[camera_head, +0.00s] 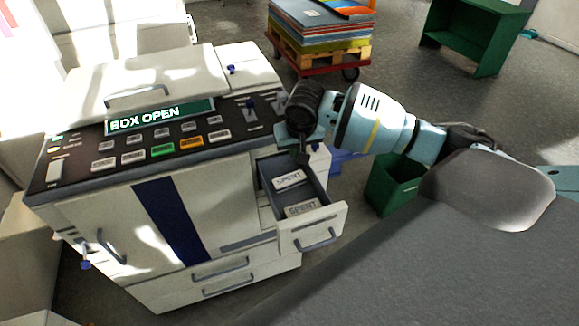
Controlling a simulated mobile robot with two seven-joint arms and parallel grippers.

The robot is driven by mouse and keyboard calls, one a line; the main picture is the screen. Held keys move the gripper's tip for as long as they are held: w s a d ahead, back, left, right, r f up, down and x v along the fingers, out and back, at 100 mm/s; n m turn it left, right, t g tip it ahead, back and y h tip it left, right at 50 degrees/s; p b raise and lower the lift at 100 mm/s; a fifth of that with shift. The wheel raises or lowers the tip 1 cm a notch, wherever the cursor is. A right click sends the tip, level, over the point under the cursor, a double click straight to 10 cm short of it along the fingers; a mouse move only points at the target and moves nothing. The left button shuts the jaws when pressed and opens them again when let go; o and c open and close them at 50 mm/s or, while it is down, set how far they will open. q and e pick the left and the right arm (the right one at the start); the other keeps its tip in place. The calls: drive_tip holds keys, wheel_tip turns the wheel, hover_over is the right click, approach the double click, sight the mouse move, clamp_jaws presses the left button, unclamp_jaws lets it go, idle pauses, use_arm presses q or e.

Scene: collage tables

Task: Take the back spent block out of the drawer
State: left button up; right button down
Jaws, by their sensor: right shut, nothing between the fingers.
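The open drawer (332,216) sticks out of the right side of the white machine (106,218). It holds two blocks with labels reading SPENT. The back spent block (289,180) lies farther in, and the front spent block (301,209) lies nearer the drawer's handle. My right gripper (303,158) points down over the back end of the drawer, just beyond the back block. Its small dark fingers are shut with nothing between them. Whether they touch the block or the drawer I cannot tell. My left gripper is out of view.
The machine's panel (160,116) reads BOX OPEN. A green bin (392,188) stands on the floor right of the drawer. A pallet (322,55) of stacked sheets and a green open-fronted unit (485,38) stand behind. A grey surface fills the lower right.

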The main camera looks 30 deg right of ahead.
sight(289, 181)
drive_tip(key=b+x, duration=0.1)
drive_tip(key=x, duration=0.7)
drive_tip(key=shift+w+f, duration=0.15)
drive_tip(key=shift+f, duration=0.15)
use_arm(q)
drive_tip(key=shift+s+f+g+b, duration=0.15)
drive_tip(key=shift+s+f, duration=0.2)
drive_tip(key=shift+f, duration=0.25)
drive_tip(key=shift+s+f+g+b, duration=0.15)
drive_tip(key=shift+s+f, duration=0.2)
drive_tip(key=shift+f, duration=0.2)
use_arm(e)
drive_tip(key=shift+w+f, duration=0.25)
drive_tip(key=shift+f, duration=0.35)
